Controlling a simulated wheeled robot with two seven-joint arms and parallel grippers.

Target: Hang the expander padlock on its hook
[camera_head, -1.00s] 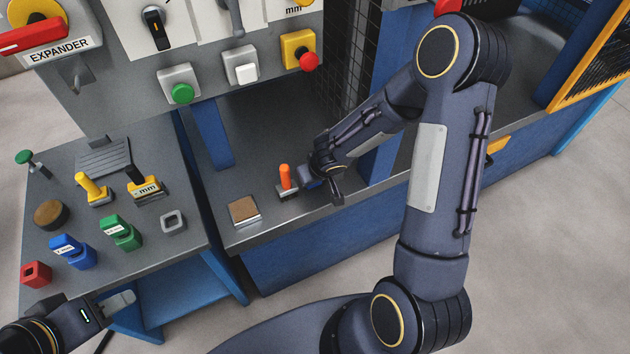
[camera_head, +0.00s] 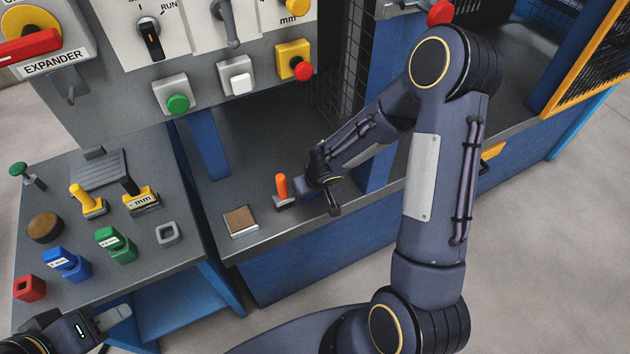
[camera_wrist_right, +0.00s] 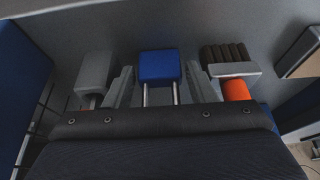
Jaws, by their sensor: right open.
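A padlock with a blue body (camera_wrist_right: 160,65) and two bright shackle legs sits between the fingers of my right gripper (camera_wrist_right: 160,88). The fingers are open, with a gap on each side of it. In the head view my right gripper (camera_head: 320,190) is low over the grey ledge, and its wrist largely hides the padlock there. A small grey hook (camera_head: 70,94) sticks out below the EXPANDER label (camera_head: 52,64) on the panel, upper left; nothing hangs on it. My left gripper (camera_head: 112,318) is at the lower left edge, and its finger gap is unclear.
An orange-handled brush (camera_head: 282,188) stands beside my right gripper, with a brown-topped block (camera_head: 240,220) left of it. The side table (camera_head: 195,262) holds several coloured blocks and tools. Panel buttons, including a green one (camera_head: 178,103), overhang the ledge. A mesh guard (camera_head: 345,60) stands behind.

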